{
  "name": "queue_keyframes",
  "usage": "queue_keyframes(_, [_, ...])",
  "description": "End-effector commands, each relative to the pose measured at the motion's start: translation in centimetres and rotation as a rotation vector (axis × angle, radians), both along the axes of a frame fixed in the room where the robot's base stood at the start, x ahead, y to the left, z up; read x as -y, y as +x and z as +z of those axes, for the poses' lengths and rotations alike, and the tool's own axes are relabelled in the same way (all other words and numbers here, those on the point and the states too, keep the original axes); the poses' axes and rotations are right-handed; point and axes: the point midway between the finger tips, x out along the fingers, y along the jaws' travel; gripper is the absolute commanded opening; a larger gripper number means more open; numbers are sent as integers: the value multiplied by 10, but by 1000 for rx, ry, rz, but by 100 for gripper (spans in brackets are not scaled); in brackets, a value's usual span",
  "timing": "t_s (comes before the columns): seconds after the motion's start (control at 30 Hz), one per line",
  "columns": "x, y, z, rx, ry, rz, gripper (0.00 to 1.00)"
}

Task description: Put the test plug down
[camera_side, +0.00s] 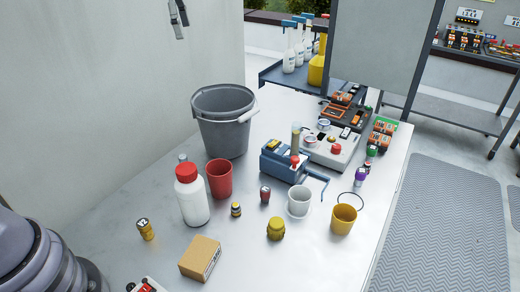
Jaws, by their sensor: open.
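My gripper (178,20) shows only in part at the top edge, in front of the pale wall and high above the bench. Its fingers are open and I see nothing between them. I cannot tell which of the small items is the test plug.
A grey bucket (223,125), white bottle (192,200), red cup (219,180), white cup (298,201), yellow bucket (343,219) and cardboard box (200,258) crowd the bench. A blue vise-like tool (285,162) and a control box (332,150) stand behind. The front right bench is clear.

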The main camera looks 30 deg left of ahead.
Motion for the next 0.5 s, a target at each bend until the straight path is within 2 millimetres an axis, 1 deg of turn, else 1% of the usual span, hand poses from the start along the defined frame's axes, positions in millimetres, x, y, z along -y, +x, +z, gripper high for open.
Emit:
queue_keyframes(0.03, [3,-31,20,32,-18,78,56])
queue_keyframes(0.07, [4,-49,28,47,-31,130,56])
queue_keyframes(0.1, [6,-73,38,69,-51,200,56])
queue_keyframes(0.17, [8,-110,47,99,-82,304,56])
queue_keyframes(0.2, [10,-135,50,118,-105,373,56])
queue_keyframes(0.23, [11,-154,51,134,-123,425,56])
queue_keyframes(0.27, [11,-173,51,148,-142,476,56])
queue_keyframes(0.3, [13,-197,49,166,-168,543,56])
queue_keyframes(0.4, [15,-250,36,207,-233,695,56])
queue_keyframes(0.5, [16,-290,18,236,-290,816,56])
